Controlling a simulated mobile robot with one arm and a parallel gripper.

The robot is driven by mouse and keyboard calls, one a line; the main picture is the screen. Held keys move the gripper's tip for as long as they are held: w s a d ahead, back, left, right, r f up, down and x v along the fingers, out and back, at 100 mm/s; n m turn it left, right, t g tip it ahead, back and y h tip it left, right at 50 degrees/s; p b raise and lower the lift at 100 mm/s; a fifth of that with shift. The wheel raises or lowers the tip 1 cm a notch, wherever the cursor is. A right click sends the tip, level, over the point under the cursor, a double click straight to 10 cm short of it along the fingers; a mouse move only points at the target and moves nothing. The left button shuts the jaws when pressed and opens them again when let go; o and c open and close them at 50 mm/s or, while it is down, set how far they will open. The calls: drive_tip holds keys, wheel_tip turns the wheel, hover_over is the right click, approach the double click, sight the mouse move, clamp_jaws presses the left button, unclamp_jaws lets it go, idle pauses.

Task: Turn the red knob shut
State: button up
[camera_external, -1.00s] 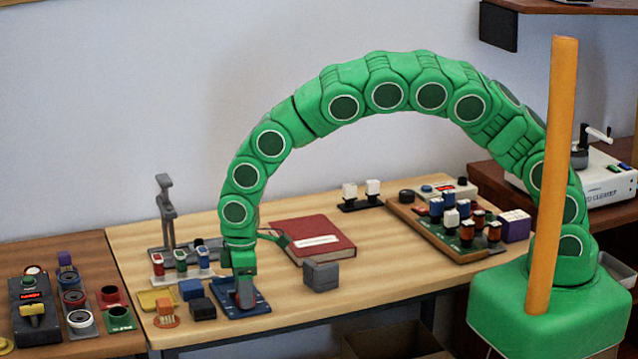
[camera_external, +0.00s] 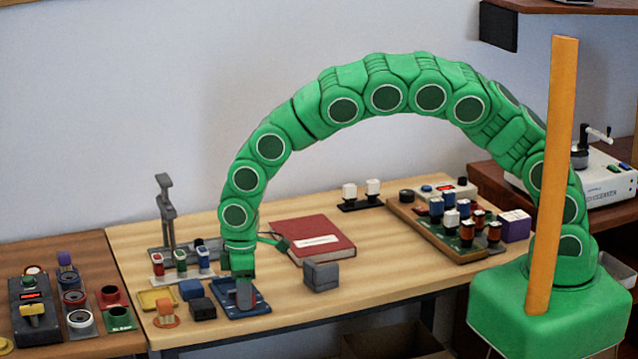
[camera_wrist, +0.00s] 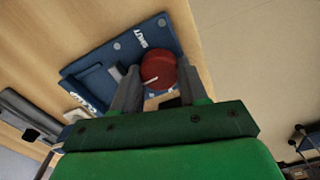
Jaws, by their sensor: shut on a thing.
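The red knob (camera_wrist: 160,66) is round and sits on a blue plate (camera_wrist: 92,72) in the wrist view. White lettering reading SHUT is on the plate beside the knob, and more white lettering is near the plate's left corner. A thin pale line shows on the knob. My gripper (camera_external: 245,298) reaches down onto the blue plate (camera_external: 262,307) near the table's front edge. Its two grey fingers are closed on either side of the knob in the wrist view. In the external view the knob is hidden behind a finger.
Blue (camera_external: 190,289), black (camera_external: 203,308) and orange (camera_external: 165,315) pieces stand close left of the plate. A grey block (camera_external: 321,274) and a red book (camera_external: 312,240) lie to the right and behind. A grey stand (camera_external: 166,215) rises behind left. Bare table lies front right.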

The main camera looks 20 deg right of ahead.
drive_tip(key=m, duration=0.5)
drive_tip(key=shift+d+m, duration=0.1)
drive_tip(key=shift+m, duration=0.3)
drive_tip(key=m, duration=0.6)
idle(0.4)
drive_tip(key=o, duration=0.8)
drive_tip(key=shift+w, duration=0.1)
drive_tip(key=shift+r, duration=3.9)
